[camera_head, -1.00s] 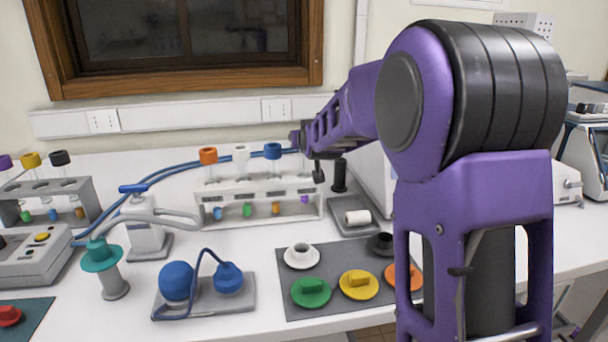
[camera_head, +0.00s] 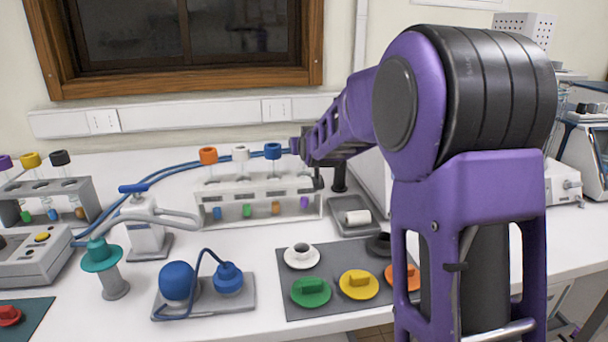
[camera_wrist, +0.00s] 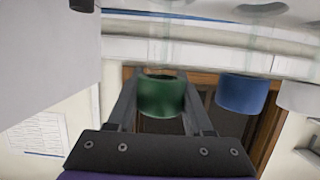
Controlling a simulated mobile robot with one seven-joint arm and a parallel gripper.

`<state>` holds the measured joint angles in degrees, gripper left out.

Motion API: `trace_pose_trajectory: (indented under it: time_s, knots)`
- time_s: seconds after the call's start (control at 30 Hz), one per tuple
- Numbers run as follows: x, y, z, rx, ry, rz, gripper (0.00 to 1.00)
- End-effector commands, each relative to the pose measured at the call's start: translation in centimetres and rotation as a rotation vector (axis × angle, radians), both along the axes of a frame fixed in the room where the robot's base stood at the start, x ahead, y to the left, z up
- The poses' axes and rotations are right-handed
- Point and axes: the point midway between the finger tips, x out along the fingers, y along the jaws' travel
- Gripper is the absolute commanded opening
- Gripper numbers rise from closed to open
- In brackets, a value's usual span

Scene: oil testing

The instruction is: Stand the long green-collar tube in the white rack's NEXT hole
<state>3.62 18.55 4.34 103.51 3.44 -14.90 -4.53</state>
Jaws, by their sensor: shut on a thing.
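The white rack (camera_head: 262,219) stands at the back middle in the head view. Orange-collar (camera_head: 208,155), white-collar (camera_head: 240,153) and blue-collar (camera_head: 272,151) tubes stand upright in it. My gripper (camera_head: 318,183) is over the rack's right end. In the wrist view, which is upside down, my gripper (camera_wrist: 160,108) is shut on the green-collar tube (camera_wrist: 162,97) by its collar, beside the blue collar (camera_wrist: 242,95). The tube's clear body runs towards the rack top. I cannot tell if its tip is inside a hole. The head view hides the green collar, and the rack's labels are unreadable.
A grey tray with a white roll (camera_head: 356,217) and a black post (camera_head: 339,176) are close right of the rack. A grey rack (camera_head: 85,186) with more tubes is at the left. A dark mat (camera_head: 330,262) with coloured caps lies in front.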

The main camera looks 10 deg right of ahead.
Motion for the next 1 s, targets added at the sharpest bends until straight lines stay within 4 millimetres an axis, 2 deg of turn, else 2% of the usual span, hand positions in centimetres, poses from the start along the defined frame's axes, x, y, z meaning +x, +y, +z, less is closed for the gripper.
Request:
trace_pose_trajectory:
  time_s: [0.3, 0.33, 0.5, 1.0]
  knots:
    - [0.01, 0.0, -0.83, 0.0, 0.0, 0.0, 0.0]
    - [0.02, 0.0, -0.79, 0.0, 0.0, 0.0, 0.55]
    - [0.01, 0.0, -0.78, 0.0, 0.0, 0.0, 0.85]
    - [-0.01, -0.01, -0.53, 0.0, 0.0, 0.0, 0.86]
